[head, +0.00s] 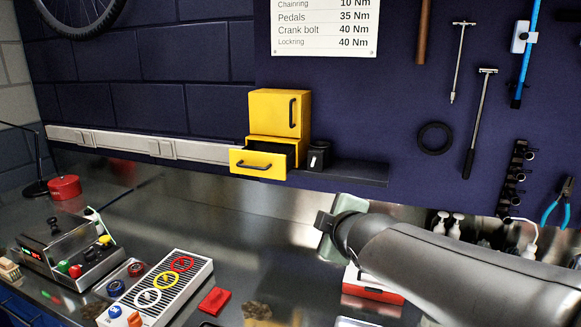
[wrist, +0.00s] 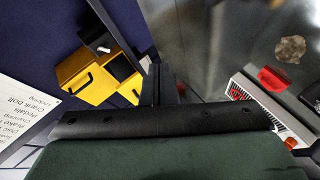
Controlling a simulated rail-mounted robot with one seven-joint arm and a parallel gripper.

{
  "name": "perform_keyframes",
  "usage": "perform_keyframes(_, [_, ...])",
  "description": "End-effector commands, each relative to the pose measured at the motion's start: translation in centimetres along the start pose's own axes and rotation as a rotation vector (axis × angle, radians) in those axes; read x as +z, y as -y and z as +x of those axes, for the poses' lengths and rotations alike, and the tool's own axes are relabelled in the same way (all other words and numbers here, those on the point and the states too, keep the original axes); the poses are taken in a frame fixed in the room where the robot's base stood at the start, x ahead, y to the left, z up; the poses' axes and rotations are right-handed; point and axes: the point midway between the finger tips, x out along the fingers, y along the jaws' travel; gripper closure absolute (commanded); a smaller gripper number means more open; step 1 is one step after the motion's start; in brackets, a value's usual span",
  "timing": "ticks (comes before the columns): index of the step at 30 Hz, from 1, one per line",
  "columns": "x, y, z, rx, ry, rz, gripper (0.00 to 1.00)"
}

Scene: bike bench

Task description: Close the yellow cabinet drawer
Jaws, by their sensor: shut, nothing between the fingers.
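The yellow cabinet (head: 279,112) is mounted on the wall, with its upper door shut. Its yellow drawer (head: 258,164) sticks out below the door, pulled open, with a dark interior and a dark bar handle on its front. In the wrist view the cabinet (wrist: 88,84) appears turned on its side at the left, with the open drawer (wrist: 131,88) beside the door. My gripper (wrist: 167,82) is shut and empty, apart from the drawer. In the head view the wrist end is right of and below the cabinet; the fingers are hidden there.
A black cup (head: 318,156) stands right of the drawer on a dark wall shelf (head: 350,173). Below lie a white tray with coloured rings (head: 188,278), a red block (head: 214,301) and a control box (head: 65,250). The bench below the drawer is mostly clear.

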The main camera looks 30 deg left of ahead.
Motion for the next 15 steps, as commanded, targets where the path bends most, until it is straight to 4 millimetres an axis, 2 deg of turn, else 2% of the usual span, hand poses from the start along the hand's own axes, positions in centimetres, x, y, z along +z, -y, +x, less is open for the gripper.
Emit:
perform_keyframes(1, [-4.5,-0.8,0.7,0.04,-0.099,-0.103,1.0])
perform_keyframes(3, [-9.1,-1.5,0.9,0.096,-0.202,-0.215,1.0])
perform_keyframes(6, [-13.3,-2.0,0.7,0.153,-0.297,-0.315,1.0])
perform_keyframes(9, [-15.2,-2.2,0.8,0.181,-0.337,-0.357,1.0])
perform_keyframes(15, [-16.4,-2.5,3.1,0.183,-0.343,-0.363,1.0])
